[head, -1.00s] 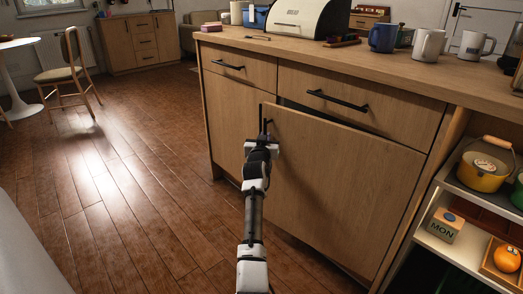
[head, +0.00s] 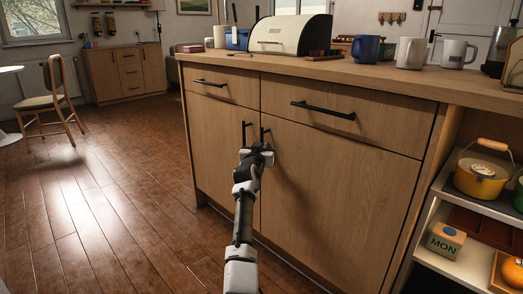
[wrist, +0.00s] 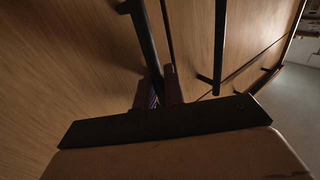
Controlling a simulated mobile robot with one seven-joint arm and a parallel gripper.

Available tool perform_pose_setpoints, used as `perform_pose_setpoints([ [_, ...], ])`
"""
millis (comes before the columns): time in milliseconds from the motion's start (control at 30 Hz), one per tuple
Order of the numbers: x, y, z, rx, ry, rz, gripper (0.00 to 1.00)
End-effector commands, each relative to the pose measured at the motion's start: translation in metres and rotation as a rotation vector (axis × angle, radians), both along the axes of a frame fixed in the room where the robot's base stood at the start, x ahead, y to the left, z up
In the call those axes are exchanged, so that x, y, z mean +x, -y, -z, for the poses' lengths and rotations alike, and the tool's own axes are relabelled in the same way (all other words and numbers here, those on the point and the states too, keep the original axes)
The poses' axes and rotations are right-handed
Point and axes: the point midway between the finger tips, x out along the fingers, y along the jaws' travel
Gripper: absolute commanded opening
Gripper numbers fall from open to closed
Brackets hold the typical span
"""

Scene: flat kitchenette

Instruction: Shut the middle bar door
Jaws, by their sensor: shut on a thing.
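The middle bar door (head: 335,190) is a wide wooden panel under the long drawer front. In the head view it looks flush or nearly flush with the cabinet; I cannot tell whether a thin gap is left. Its black vertical bar handle (head: 263,133) is at its upper left edge. My gripper (head: 258,148) is at this handle's lower part, shut on it. In the wrist view the handle (wrist: 145,40) runs down between my fingertips (wrist: 162,88). The lower end of the handle is hidden by my gripper.
The left door (head: 218,140) beside it is shut, with its own black handle (head: 244,132) close to my gripper. The drawers (head: 330,108) above are shut. Open shelves (head: 452,262) stand on the right. Wooden floor (head: 100,215) on the left is clear.

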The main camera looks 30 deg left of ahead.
Motion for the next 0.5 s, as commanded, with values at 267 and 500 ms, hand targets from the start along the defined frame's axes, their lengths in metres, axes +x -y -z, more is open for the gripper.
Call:
perform_pose_setpoints([
  [267,0.0038,0.0052,-0.0008,0.001,0.0,0.007,0.21],
  [500,0.0053,0.0077,-0.0009,0.002,-0.001,0.011,0.25],
])
